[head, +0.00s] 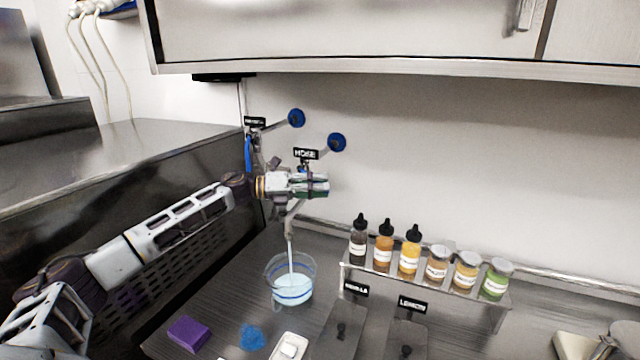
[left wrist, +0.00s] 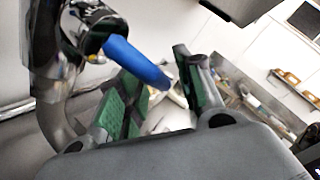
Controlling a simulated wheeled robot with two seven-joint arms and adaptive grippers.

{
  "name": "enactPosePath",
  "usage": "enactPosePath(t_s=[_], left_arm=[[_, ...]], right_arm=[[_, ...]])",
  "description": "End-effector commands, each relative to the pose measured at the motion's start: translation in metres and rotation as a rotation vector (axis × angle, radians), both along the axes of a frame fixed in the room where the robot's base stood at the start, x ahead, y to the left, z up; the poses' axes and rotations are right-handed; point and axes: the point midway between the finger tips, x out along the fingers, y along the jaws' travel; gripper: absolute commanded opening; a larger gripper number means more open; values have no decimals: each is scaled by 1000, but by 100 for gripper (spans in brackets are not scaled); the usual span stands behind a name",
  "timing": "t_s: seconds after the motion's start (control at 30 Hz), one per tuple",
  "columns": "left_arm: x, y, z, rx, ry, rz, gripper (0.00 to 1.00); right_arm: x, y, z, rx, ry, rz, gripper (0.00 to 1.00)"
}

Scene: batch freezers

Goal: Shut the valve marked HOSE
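The HOSE label (head: 306,154) hangs on the wall piping, with its valve just below it and mostly hidden by my left gripper (head: 316,185). In the left wrist view a blue valve lever (left wrist: 138,62) reaches from the metal pipe toward the space between the green finger pads of my left gripper (left wrist: 160,88). The fingers are apart, and I cannot tell whether either touches the lever. A pale stream (head: 290,250) falls from the spout below into a clear jug (head: 310,270) holding light blue liquid. My right gripper is not in view.
Another valve with a hanging blue lever (head: 248,153) and a small label is just left. A rack (head: 410,278) holds several bottles and jars at right. A purple block (head: 189,334), blue cloth (head: 252,337) and white dish (head: 290,346) lie on the counter. A cabinet (head: 350,30) overhangs.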

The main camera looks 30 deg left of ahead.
Motion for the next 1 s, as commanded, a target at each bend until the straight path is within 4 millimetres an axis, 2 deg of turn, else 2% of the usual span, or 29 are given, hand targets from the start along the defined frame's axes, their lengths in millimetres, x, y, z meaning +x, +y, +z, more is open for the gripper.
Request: enactPosePath(t_s=[0.4,0.7,1.0], left_arm=[[2,-4,0,0,0,0,36],[2,-4,0,0,0,0,0],[2,-4,0,0,0,0,0]], right_arm=[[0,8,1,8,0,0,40],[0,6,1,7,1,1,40],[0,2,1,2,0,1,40]])
